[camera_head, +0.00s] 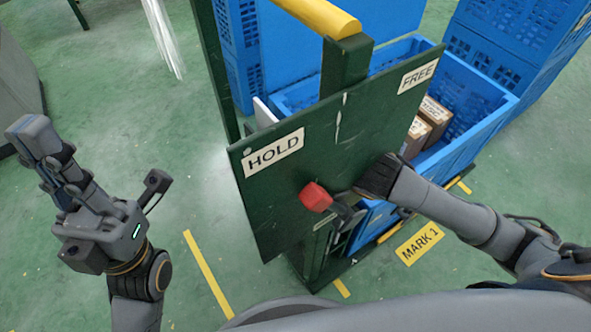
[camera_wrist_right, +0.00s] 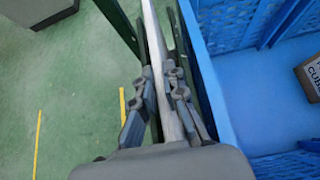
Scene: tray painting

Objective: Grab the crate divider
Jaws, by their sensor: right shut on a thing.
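The crate divider is a thin, pale grey panel (camera_wrist_right: 164,70), seen nearly edge-on in the right wrist view. My right gripper (camera_wrist_right: 160,92) is shut on it, one finger on each side. In the head view a white edge (camera_head: 264,112), likely the same divider, shows behind the green board, next to the blue crate (camera_head: 465,135). The board hides my right gripper and most of the divider there. My left gripper (camera_head: 32,132) is raised at the left, over clear floor, away from the crate. Its fingers overlap in the picture, so their opening cannot be judged.
The green board (camera_head: 330,150) with HOLD and FREE labels stands before the crate on a cart. A red-tipped lever (camera_head: 316,196) and a yellow bar (camera_head: 312,12) are on it. Cardboard boxes (camera_head: 436,112) lie in the crate. Blue crates (camera_head: 525,50) stand behind.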

